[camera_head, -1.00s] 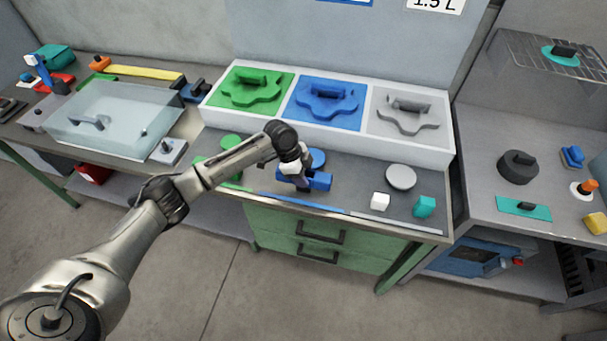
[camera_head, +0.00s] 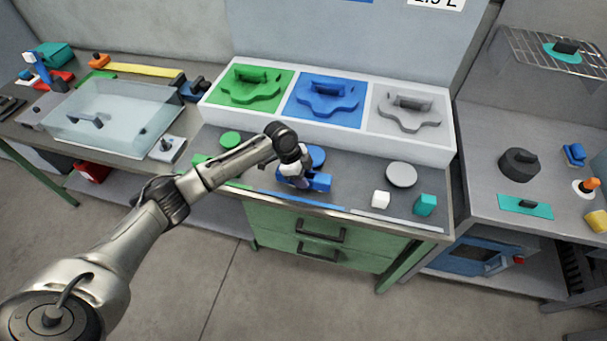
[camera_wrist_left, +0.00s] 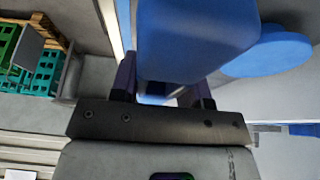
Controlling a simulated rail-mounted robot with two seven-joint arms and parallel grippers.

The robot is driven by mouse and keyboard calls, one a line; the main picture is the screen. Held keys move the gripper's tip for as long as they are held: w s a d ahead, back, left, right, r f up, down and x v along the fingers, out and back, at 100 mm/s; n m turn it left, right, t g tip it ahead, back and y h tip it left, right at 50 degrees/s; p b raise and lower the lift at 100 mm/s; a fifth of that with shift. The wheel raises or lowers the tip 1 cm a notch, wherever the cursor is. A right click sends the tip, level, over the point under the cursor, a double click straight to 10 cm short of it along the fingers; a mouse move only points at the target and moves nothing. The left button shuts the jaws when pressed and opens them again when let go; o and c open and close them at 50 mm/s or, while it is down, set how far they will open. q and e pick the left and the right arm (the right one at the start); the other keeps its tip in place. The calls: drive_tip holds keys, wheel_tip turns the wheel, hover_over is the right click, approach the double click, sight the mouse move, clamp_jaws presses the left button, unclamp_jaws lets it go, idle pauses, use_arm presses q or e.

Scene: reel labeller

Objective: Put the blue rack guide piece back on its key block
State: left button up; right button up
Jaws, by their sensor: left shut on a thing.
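My left gripper (camera_head: 300,182) is low over the front of the middle bench. It is shut on a blue block-like piece (camera_head: 320,182). In the left wrist view the blue piece (camera_wrist_left: 195,35) fills the space between and beyond the fingers (camera_wrist_left: 160,88); its far side is hidden. A blue disc (camera_head: 316,156) lies just behind the gripper and also shows in the wrist view (camera_wrist_left: 272,52). I cannot tell whether the piece touches the bench, or which part is the key block. My right gripper is not in view.
Behind stands a white tray (camera_head: 340,134) with green, blue (camera_head: 328,94) and grey shaped pieces with handles. A grey disc (camera_head: 401,174), white cube (camera_head: 380,199) and teal cube (camera_head: 425,204) lie to the right. Green discs and blocks (camera_head: 230,138) lie to the left.

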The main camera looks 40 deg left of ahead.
use_arm(q)
drive_tip(key=shift+f+b, duration=0.6)
drive_tip(key=shift+f, duration=0.95)
drive_tip(key=o, duration=1.1)
drive_tip(key=shift+o, duration=0.2)
drive_tip(key=shift+r, duration=0.1)
drive_tip(key=p+v, duration=0.1)
drive_tip(key=v, duration=1.1)
drive_tip(key=shift+p, duration=0.3)
drive_tip(key=shift+v, duration=0.9)
